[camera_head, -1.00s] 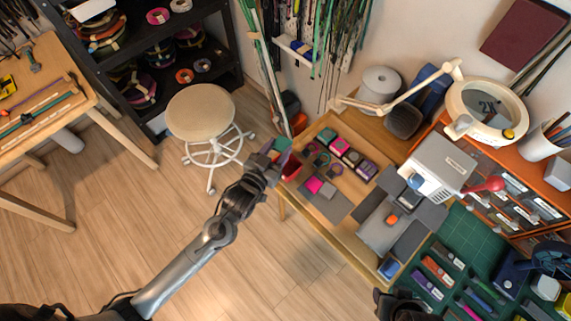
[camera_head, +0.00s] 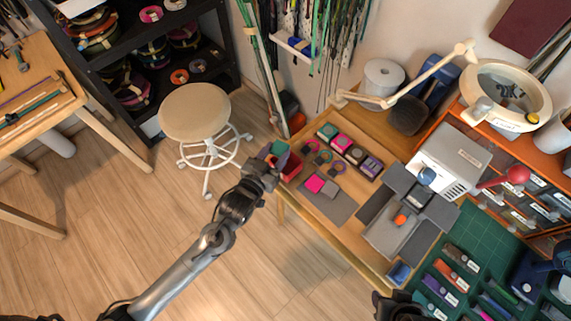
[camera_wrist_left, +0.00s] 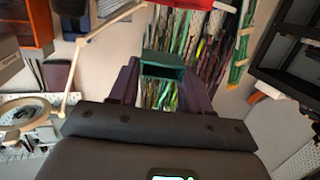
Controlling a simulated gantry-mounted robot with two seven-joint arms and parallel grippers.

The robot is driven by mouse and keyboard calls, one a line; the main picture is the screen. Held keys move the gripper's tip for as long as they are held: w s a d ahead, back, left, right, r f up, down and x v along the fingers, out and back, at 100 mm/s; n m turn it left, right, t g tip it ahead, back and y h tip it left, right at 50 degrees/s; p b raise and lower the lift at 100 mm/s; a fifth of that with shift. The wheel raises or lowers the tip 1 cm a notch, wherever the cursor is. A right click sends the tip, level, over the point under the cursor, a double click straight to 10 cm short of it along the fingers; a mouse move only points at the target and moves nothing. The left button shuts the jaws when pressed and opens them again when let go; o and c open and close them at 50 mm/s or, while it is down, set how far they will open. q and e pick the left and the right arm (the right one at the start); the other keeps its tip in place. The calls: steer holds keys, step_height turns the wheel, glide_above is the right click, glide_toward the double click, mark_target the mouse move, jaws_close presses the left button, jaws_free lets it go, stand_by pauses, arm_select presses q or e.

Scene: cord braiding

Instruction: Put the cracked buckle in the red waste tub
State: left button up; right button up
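My left gripper (camera_head: 275,158) is at the left edge of the wooden bench, over or right beside the red waste tub (camera_head: 291,168). It is shut on a green buckle (camera_head: 279,147), a hollow rectangular piece. In the left wrist view the buckle (camera_wrist_left: 163,66) sits between the two purple fingers (camera_wrist_left: 160,85). I cannot make out a crack in it. The gripper and buckle hide part of the tub; the tub does not show in the wrist view. My right gripper (camera_head: 396,306) is a dark shape at the bottom edge, its fingers unclear.
A tray of coloured boxes (camera_head: 350,152), several small rings and a grey mat (camera_head: 333,207) with pink and grey pieces lie right of the tub. A grey device (camera_head: 397,232) with an orange piece stands further right. A round stool (camera_head: 195,112) stands on the floor to the left.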

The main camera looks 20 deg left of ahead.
arm_select(q)
steer(key=o, duration=0.5)
steer(key=shift+o, duration=0.2)
steer(key=p+v, duration=0.1)
steer(key=v, duration=0.9)
steer(key=shift+s+p, duration=0.4)
steer(key=shift+a, duration=0.1)
